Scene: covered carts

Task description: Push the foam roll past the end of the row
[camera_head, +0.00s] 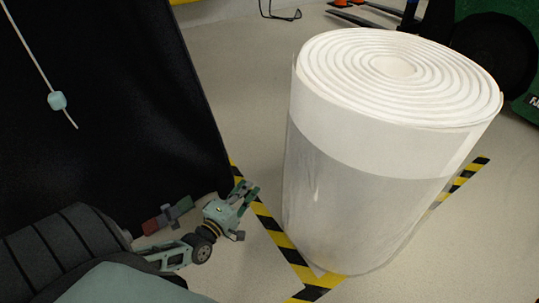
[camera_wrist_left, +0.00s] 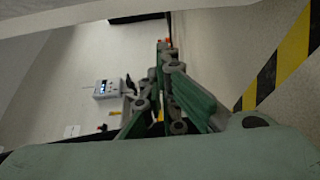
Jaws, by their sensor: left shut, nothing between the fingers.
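The foam roll (camera_head: 365,190) is a large white spiral roll, wrapped in clear film around its lower part. It stands upright on the floor in the head view, right of centre. Its base is by a yellow-and-black floor tape corner. My left gripper (camera_head: 249,190) is low, left of the roll, with a visible gap between them. It is shut and empty. In the left wrist view its green fingers (camera_wrist_left: 163,48) meet near the top centre. My right gripper is in neither view.
A black covered cart (camera_head: 110,100) fills the left, with a hanging cord and pale blue toggle (camera_head: 57,101). Striped tape (camera_head: 268,222) runs along the floor, also in the wrist view (camera_wrist_left: 285,60). A green machine with a black wheel (camera_head: 492,55) stands back right.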

